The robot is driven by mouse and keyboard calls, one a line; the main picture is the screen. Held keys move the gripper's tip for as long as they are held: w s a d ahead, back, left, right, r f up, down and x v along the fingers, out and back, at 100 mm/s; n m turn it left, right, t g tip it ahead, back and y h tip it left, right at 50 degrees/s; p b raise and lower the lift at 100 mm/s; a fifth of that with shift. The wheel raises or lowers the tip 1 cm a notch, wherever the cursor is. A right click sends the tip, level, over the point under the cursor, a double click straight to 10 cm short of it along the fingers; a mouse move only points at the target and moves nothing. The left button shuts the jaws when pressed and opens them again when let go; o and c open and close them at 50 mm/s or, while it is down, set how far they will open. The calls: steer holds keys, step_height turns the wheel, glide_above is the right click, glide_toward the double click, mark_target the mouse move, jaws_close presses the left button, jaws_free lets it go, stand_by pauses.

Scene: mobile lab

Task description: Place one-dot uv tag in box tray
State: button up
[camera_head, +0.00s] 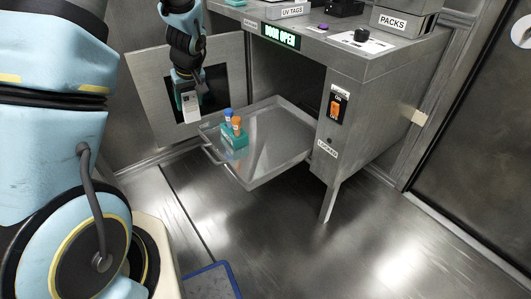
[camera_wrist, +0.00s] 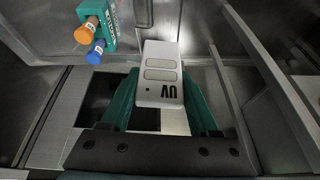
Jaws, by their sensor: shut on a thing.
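My gripper (camera_head: 189,108) is shut on a white UV tag (camera_wrist: 158,72), its teal fingers on either side of it. The tag has a "UV" mark, one dark dot and two beige pads; it also shows as a white block in the head view (camera_head: 191,106). The metal box tray (camera_head: 275,145) is pulled out from the opening under the bench. My gripper and the tag are near the tray's left corner in the head view; their height above it is hard to tell.
A teal rack (camera_head: 235,138) with a blue-capped and an orange-capped tube stands at the tray's left side. The tray's middle and right are bare. An open door (camera_head: 150,95) with a window is behind my gripper. The display (camera_head: 282,36) reads "DOOR OPEN".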

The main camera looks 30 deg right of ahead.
steer(key=s+d+f+n+b, duration=0.1)
steer(key=s+d+f+b, duration=0.4)
steer(key=d+b, duration=0.45)
steer(key=s+d+f+b, duration=0.3)
steer(key=d+f+b, duration=0.45)
steer(key=d, duration=0.25)
step_height(320, 180, down, 9)
steer(key=b, duration=0.4)
steer(key=shift+s+a+r, duration=0.1)
steer(key=shift+s+r, duration=0.05)
steer(key=shift+r, duration=0.1)
steer(key=o, duration=1.4)
steer(key=shift+c, duration=0.2)
